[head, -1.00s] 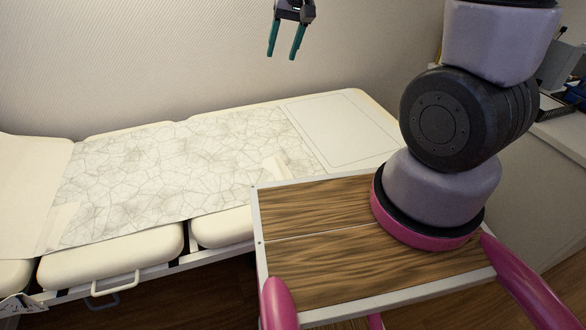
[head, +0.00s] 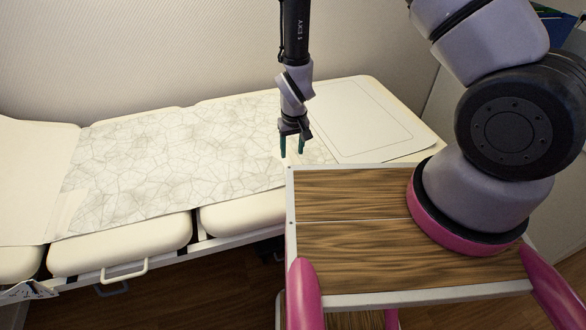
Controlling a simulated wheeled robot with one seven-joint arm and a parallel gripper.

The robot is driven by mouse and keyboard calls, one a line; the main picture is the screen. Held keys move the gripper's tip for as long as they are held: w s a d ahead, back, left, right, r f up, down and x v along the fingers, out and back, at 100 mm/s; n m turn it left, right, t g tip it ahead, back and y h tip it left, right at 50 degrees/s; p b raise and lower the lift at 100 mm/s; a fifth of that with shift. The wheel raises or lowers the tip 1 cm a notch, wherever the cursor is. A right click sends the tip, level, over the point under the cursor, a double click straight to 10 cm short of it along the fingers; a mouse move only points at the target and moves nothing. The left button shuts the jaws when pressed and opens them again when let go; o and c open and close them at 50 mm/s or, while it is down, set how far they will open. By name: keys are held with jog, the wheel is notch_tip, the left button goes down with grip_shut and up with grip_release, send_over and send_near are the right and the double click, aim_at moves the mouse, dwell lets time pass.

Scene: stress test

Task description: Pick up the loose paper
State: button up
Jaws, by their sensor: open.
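A long, creased, off-white paper sheet (head: 170,160) lies along the padded bed (head: 130,246). Its surface is covered in crack-like wrinkle lines. A paler strip crosses it near its left end, and another pale patch near its right end is partly hidden by my gripper. My gripper (head: 292,151) is open, its teal fingers pointing down, over the right end of the sheet. Nothing shows between the fingers. I cannot tell whether the fingertips touch the paper.
A flat pale panel (head: 365,120) with a thin outline lies on the bed right of the sheet. The wall (head: 150,50) rises behind the bed. A metal handle (head: 125,272) sticks out at the bed's front.

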aim_at(291, 158)
jog(key=f, duration=0.7)
jog(key=shift+w+a+f, duration=0.1)
jog(key=shift+w, duration=0.2)
grip_shut()
